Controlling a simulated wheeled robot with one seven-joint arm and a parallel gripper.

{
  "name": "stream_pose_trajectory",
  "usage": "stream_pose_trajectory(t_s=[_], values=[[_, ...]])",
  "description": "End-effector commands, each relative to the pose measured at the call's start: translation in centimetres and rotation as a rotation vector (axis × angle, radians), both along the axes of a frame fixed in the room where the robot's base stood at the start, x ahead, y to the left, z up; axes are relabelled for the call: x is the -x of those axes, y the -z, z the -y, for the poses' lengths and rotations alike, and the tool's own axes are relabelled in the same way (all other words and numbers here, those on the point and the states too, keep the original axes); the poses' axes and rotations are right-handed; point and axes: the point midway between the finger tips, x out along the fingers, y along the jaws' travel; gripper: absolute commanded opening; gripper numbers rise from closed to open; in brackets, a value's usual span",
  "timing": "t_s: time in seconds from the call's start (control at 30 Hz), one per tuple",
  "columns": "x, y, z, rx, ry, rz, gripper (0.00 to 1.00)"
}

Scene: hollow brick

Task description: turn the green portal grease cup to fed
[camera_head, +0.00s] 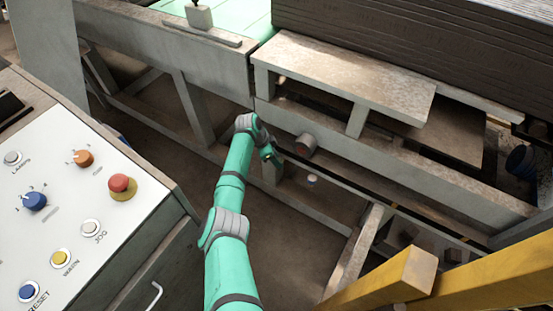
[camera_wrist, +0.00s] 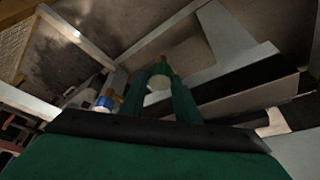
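In the wrist view, the two dark green fingers of my gripper (camera_wrist: 160,76) reach forward on either side of a small cup with a pale round face (camera_wrist: 158,83) and a brass part (camera_wrist: 162,60) beyond. It is likely the green portal grease cup, but no green band shows apart from the fingers. The cup about fills the gap; whether the fingers press on it is unclear. In the head view my gripper (camera_head: 271,156) is at the lower beam of the machine frame, and its fingertips and that cup are too small to make out.
A similar cup with a blue band (camera_wrist: 104,101) stands left of the fingers; it shows in the head view as a small white cup (camera_head: 312,180). A brownish cylinder (camera_head: 305,145) sticks out of the beam. A control panel (camera_head: 75,200) is at left, a yellow rail (camera_head: 480,265) at right.

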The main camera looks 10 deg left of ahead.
Motion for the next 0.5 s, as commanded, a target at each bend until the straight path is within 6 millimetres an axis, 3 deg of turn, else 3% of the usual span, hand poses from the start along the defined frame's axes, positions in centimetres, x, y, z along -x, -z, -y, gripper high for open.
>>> stream_pose_trajectory(t_s=[0.5], values=[[-0.31, -0.14, 0.23, -0.003, 0.086, 0.002, 0.07]])
